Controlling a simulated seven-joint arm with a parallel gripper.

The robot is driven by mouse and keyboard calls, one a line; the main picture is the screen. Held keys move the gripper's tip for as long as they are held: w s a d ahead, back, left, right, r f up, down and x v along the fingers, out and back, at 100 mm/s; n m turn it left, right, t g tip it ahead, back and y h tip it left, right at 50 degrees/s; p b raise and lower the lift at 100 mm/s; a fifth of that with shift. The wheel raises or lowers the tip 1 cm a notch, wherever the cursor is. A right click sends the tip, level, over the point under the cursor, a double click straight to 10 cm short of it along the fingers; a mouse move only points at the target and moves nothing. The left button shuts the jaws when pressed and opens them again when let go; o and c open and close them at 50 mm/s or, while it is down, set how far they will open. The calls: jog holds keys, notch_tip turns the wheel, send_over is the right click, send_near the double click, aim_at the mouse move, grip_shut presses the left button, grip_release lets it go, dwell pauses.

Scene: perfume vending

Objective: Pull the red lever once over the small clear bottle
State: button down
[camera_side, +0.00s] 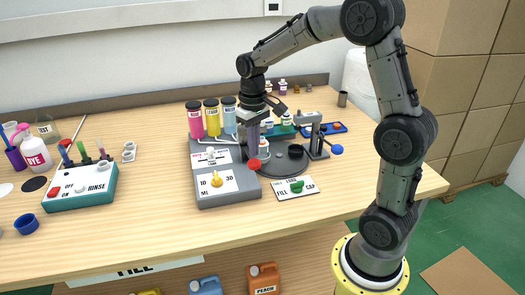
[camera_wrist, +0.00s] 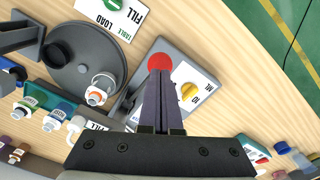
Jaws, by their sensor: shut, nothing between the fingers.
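The red lever (camera_side: 255,164) has a round red knob at the front right of the grey dispensing machine (camera_side: 228,192). In the wrist view the knob (camera_wrist: 158,61) shows just past my fingertips. My gripper (camera_side: 253,148) is shut and empty, pointing down over the knob; I cannot tell whether it touches. In the wrist view its fingers (camera_wrist: 164,78) are closed together. A small clear bottle (camera_wrist: 98,92) with an orange-and-white label stands on the dark round turntable (camera_wrist: 72,52), beside the machine. In the side view it is partly hidden behind my gripper.
Pink, yellow and blue jars (camera_side: 212,117) stand at the machine's back. A yellow dial (camera_side: 216,180) is on its front panel. A grey press with a blue knob (camera_side: 337,149) stands right of the turntable.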

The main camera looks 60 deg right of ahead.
aim_at(254, 161)
jog(key=shift+f, duration=0.15)
jog(key=shift+f, duration=2.95)
jog(key=shift+r, duration=4.65)
jog(key=shift+a, duration=0.1)
